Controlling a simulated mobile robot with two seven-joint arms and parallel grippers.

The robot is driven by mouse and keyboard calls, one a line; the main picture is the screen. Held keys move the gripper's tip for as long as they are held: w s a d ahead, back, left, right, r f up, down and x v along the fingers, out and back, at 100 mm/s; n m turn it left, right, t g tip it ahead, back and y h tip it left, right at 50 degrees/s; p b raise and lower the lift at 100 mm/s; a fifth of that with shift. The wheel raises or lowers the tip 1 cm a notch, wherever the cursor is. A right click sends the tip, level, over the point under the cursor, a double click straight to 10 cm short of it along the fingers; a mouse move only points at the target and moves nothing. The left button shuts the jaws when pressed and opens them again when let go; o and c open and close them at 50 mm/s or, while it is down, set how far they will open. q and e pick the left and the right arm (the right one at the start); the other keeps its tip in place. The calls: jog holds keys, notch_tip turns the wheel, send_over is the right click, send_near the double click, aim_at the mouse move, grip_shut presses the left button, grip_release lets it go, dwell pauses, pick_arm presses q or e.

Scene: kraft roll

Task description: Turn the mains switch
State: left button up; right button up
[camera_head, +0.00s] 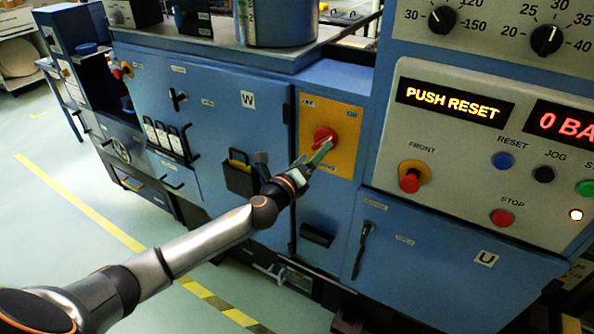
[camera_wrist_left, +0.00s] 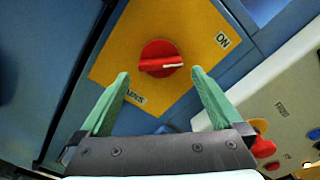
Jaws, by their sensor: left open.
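The mains switch is a round red knob (camera_head: 325,136) on a yellow plate (camera_head: 346,127) on the blue cabinet front. In the left wrist view the knob (camera_wrist_left: 150,52) has a pale pointer mark toward the right, below the direction of the ON label (camera_wrist_left: 222,40). The MAINS label (camera_wrist_left: 135,96) sits at the plate's lower edge. My left gripper (camera_head: 318,156) is in front of the plate, just below the knob. Its green fingers (camera_wrist_left: 160,74) are open and empty, with the knob appearing just beyond and between the tips. I cannot tell whether they touch it. My right gripper is in neither view.
A console (camera_head: 455,150) right of the plate carries displays reading PUSH RESET and 0 BA, and several buttons. A red button on a yellow base (camera_head: 411,176) is nearest. A black bin (camera_head: 239,175) hangs on the cabinet door left of my gripper. Floor is clear at left.

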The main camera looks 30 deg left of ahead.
pick_arm(q)
jog(key=s, duration=0.8)
jog(key=shift+s+a+b, duration=0.15)
jog(key=shift+s+b, duration=0.05)
jog(key=shift+b, duration=0.15)
